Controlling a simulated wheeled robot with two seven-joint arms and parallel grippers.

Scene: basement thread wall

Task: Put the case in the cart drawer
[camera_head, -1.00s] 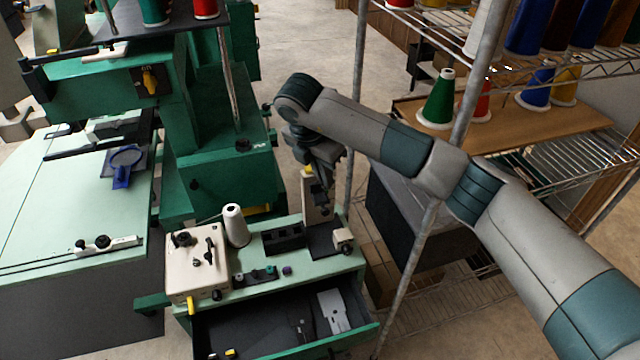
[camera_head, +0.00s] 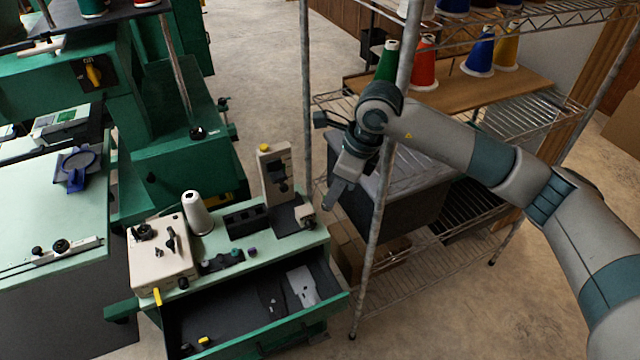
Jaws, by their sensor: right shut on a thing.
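The cart (camera_head: 215,262) stands in the lower left with its drawer (camera_head: 235,305) pulled open. My right gripper (camera_head: 341,193) is to the right of the cart top, in front of the wire rack. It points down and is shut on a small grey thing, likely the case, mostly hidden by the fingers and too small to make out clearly. It is held in the air, clear of the cart and drawer. My left gripper is not in view.
On the cart are a beige box (camera_head: 162,257), a white cone (camera_head: 197,212), and an upright beige device (camera_head: 275,172). The drawer holds a pale metal plate (camera_head: 303,287) and has bare floor left of it. A rack post (camera_head: 381,190) stands close beside my gripper.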

